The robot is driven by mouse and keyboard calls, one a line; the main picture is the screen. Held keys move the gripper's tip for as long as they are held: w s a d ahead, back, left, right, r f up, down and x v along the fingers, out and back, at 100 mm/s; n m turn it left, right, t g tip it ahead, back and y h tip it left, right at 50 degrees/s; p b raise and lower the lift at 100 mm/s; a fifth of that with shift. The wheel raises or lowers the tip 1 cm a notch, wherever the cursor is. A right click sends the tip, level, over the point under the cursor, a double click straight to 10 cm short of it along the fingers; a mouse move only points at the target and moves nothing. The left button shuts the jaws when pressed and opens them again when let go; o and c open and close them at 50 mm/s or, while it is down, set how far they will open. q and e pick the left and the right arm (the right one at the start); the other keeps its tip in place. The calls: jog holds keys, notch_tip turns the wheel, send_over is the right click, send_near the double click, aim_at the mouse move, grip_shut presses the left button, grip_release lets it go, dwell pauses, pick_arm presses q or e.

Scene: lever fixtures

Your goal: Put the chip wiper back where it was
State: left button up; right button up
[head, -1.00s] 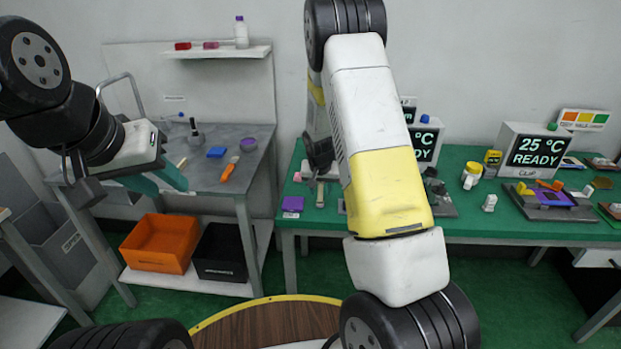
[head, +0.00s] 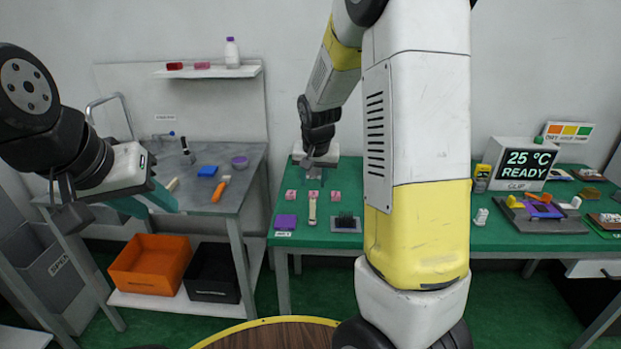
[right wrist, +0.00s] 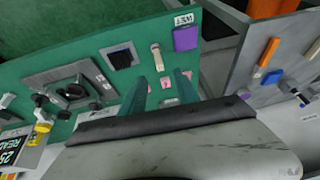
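No label names the chip wiper. A small pale-handled tool (head: 312,208) stands or lies on the green table and may be it; it also shows in the right wrist view (right wrist: 157,56). Small pink blocks (head: 291,195) are beside it. My right gripper (right wrist: 162,80) is open and empty, its teal fingers apart above the pink blocks, with the pale tool beyond the fingertips. In the head view my right gripper is over the back left of the green table, its fingers hard to make out. My left gripper (head: 150,205) is open and empty near the grey table's left side.
A purple pad (head: 285,222) with a label, reading WET in the wrist view, and a dark pad (head: 346,222) flank the pale tool. The grey table (head: 205,200) holds an orange-handled tool (head: 221,188) and a blue block (head: 207,171). My right arm hides the green table's middle.

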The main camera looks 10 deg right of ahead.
jog(key=s+a+r+n+y, duration=0.1)
jog(key=s+r, duration=0.4)
jog(key=s, duration=0.3)
jog(key=s+a+r+n+t+y, duration=0.1)
jog(key=s+r, duration=0.4)
jog(key=s, duration=0.4)
jog(key=s+a+r+n, duration=0.1)
jog(key=s+r, duration=0.4)
jog(key=s, duration=0.4)
jog(key=shift+s+a+r+n+t+y, duration=0.15)
jog(key=shift+s+r+n+t+y, duration=0.05)
jog(key=shift+n+t+y, duration=0.2)
